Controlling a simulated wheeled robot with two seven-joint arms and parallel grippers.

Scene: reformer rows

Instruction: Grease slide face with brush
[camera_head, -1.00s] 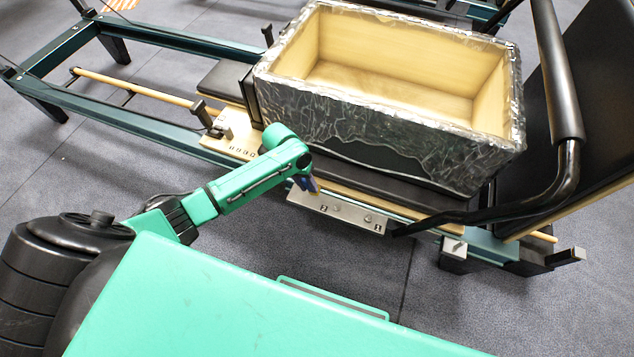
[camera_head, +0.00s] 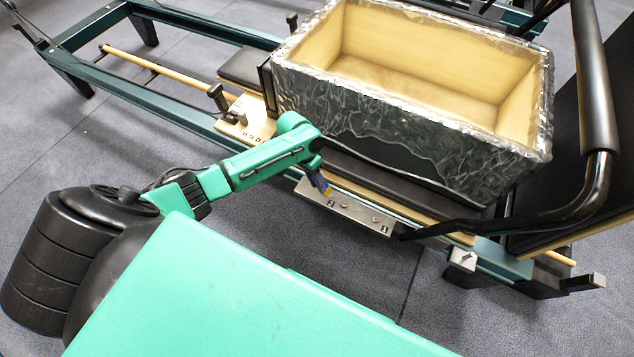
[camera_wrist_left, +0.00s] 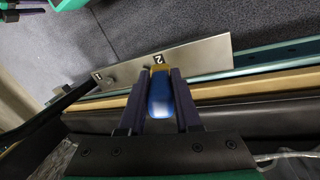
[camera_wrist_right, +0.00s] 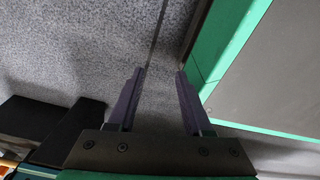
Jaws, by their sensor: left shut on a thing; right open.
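My left gripper (camera_head: 318,176) is shut on a brush with a blue handle (camera_wrist_left: 160,97). The handle lies between the two fingers in the left wrist view, with a small yellowish end at its far tip beside the plate. The slide face looks to be the grey metal plate (camera_head: 345,208) on the near side of the reformer, marked 2 and 1; it also shows in the left wrist view (camera_wrist_left: 195,58). The brush tip overlaps the plate's edge near the mark 2; I cannot tell if they touch. My right gripper (camera_wrist_right: 160,88) is open and empty above the floor.
A foil-wrapped wooden box (camera_head: 400,125) stands on the reformer's black carriage. A curved black handle bar (camera_head: 590,120) rises at the right. A wooden plate (camera_head: 247,122) with marks sits left of my left gripper. Grey floor (camera_head: 110,155) is clear at the left.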

